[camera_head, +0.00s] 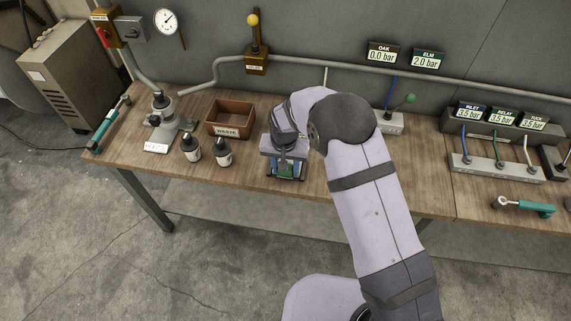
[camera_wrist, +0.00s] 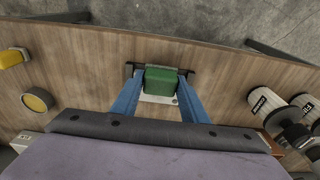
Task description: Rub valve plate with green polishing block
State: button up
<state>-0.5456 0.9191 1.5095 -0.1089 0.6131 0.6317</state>
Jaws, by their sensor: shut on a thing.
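The green polishing block (camera_wrist: 161,80) sits between the two blue fingers of my gripper (camera_wrist: 158,86) in the wrist view. My gripper is shut on it. A light grey plate (camera_wrist: 158,99), seemingly the valve plate, shows just below the block, with dark brackets at both sides. The block is over the plate and looks close to it or touching; I cannot tell which. In the head view my gripper (camera_head: 286,166) points down at the bench's front edge and hides most of the block and plate.
A yellow object (camera_wrist: 12,58) and a yellow disc (camera_wrist: 37,100) lie left in the wrist view. A grey valve unit (camera_head: 391,122) stands behind my arm.

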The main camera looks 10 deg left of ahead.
jog(key=shift+w+f+b, duration=0.1)
jog(key=shift+w+b, duration=0.55)
jog(key=shift+w, duration=2.7)
jog(key=shift+c, duration=0.4)
jog(key=shift+s+p, duration=0.95)
jog(key=shift+s, duration=2.5)
notch_tip(320, 180, up, 3)
jog(key=shift+w+f+p, duration=0.1)
jog(key=shift+f+p, duration=0.05)
jog(key=shift+p, duration=0.45)
jog(key=shift+r+p, duration=1.8)
jog(key=shift+r, duration=1)
jog(key=shift+f, duration=0.1)
